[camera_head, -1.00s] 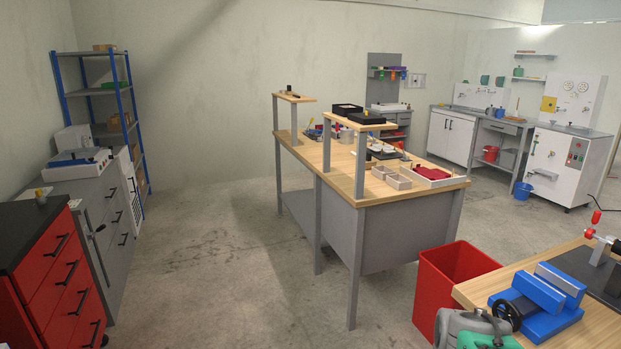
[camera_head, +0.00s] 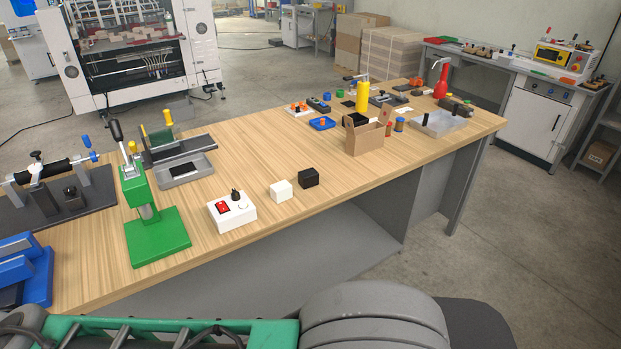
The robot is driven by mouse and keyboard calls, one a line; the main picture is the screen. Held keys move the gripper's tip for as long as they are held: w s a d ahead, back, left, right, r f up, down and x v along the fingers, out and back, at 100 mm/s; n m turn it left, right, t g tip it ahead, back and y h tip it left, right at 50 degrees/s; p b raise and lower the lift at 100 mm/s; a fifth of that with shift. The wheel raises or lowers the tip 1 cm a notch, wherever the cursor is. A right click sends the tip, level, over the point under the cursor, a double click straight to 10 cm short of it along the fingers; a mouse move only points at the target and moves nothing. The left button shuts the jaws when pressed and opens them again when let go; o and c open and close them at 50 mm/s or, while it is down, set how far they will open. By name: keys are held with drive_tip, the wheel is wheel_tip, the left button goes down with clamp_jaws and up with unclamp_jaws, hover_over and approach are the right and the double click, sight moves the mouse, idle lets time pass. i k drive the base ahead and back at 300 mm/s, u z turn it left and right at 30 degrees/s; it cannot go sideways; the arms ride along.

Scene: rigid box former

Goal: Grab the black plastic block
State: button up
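In the head view, a small black block (camera_head: 309,179) sits on the wooden workbench (camera_head: 345,182) near its front edge. A white block (camera_head: 281,191) of similar size stands just to its left, with a small gap or touching; I cannot tell which. My gripper is not in view. Grey and green parts at the bottom of the picture seem to be my own body, short of the bench's front edge.
Left of the blocks are a white switch box (camera_head: 232,212), a green press (camera_head: 157,238) and a grey tray fixture (camera_head: 185,168). Farther right stand a cardboard box (camera_head: 364,138), a yellow bottle (camera_head: 362,97) and a clear bin (camera_head: 438,124).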

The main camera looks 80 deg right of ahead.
sight(309, 177)
drive_tip(key=u, duration=1.4)
drive_tip(key=k, duration=2.15)
drive_tip(key=z, duration=0.4)
